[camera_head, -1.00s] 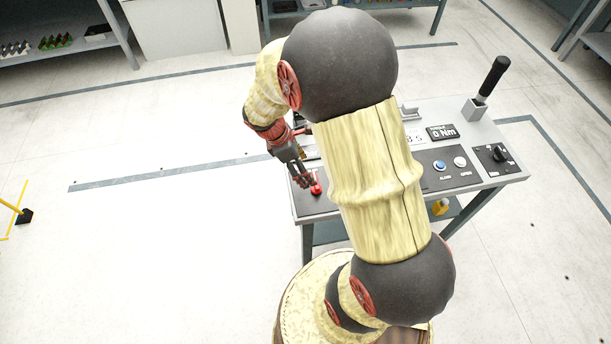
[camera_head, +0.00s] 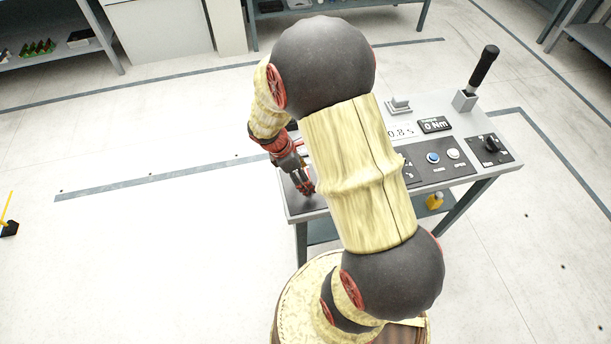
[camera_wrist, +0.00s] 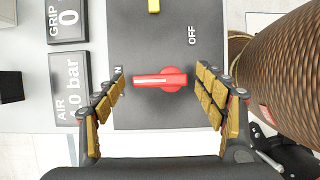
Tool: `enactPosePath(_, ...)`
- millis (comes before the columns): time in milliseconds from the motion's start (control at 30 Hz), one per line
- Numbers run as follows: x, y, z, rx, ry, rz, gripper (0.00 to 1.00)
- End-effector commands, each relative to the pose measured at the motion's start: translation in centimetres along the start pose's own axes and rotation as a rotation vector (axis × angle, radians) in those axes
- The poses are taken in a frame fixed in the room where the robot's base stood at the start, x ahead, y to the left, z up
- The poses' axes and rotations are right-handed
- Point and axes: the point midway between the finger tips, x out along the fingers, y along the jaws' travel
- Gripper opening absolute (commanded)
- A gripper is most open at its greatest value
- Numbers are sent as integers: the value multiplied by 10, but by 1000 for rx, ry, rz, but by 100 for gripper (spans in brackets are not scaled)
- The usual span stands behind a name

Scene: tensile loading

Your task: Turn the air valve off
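The air valve is a red handle (camera_wrist: 160,80) on a dark panel (camera_wrist: 150,40) in the wrist view. Its round hub is at the right and its narrow arm points left, toward a label ending in "N" that my left finger partly covers. An "OFF" label (camera_wrist: 192,34) is above and right of the handle. My gripper (camera_wrist: 162,73) is open, one padded finger on each side of the handle, with visible gaps. In the head view my gripper (camera_head: 306,190) is low over the table's left end and hides the handle.
An AIR display (camera_wrist: 70,90) and a GRIP display (camera_wrist: 67,20) are left of the panel. A yellow piece (camera_wrist: 154,6) is at the panel's top edge. On the table are a blue button (camera_head: 433,158), a black knob (camera_head: 491,144) and an upright black-handled lever (camera_head: 484,66).

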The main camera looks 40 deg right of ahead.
Motion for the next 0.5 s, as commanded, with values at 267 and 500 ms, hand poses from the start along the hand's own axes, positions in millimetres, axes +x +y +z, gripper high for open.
enactPosePath(267,0,0,0,0,0,0,56)
enactPosePath(500,0,0,0,0,0,0,42)
